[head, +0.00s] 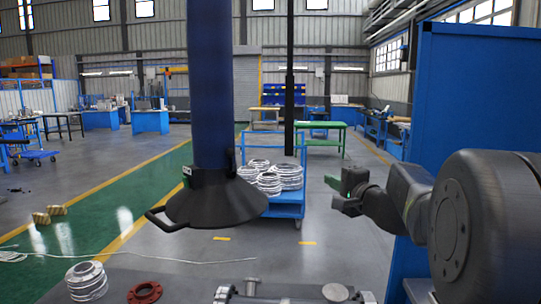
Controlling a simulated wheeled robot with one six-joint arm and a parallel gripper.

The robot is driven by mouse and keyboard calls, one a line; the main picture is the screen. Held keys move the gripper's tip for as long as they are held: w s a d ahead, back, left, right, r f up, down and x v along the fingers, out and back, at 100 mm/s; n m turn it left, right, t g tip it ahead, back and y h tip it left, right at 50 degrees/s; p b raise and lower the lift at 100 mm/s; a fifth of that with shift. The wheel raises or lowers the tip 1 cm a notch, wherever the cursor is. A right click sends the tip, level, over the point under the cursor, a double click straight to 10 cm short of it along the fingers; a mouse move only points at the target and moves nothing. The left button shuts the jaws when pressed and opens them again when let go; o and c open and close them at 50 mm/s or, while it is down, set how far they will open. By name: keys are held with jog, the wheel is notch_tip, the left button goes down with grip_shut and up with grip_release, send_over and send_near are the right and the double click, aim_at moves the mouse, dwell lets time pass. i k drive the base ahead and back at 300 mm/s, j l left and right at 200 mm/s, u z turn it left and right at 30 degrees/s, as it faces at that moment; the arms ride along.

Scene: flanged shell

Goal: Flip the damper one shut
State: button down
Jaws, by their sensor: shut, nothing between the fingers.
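A dark blue duct (210,85) hangs down in the centre-left of the head view. It ends in a black cone-shaped hood (215,203) with a loop handle (157,219) at its lower left. A small dark part with a pale label (187,171) sits on the left of the hood's neck; its marking is too small to read. I cannot tell whether this is damper one or how its flap stands. My gripper (336,193) is right of the hood, apart from it, shut and empty.
A blue cart (289,208) with several pale ring-shaped parts stands behind the hood. A bench in front holds a ribbed pale part (86,281), a red flange (145,292) and metal pipework (290,298). A blue panel (475,95) rises at the right, behind my arm.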

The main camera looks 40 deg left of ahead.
aim_at(230, 153)
jog(key=k+j+z, duration=0.1)
jog(key=j, duration=0.4)
jog(key=k+j, duration=0.1)
jog(key=j, duration=0.4)
jog(key=k+j+z, duration=0.15)
jog(key=j, duration=0.35)
jog(key=i, duration=0.05)
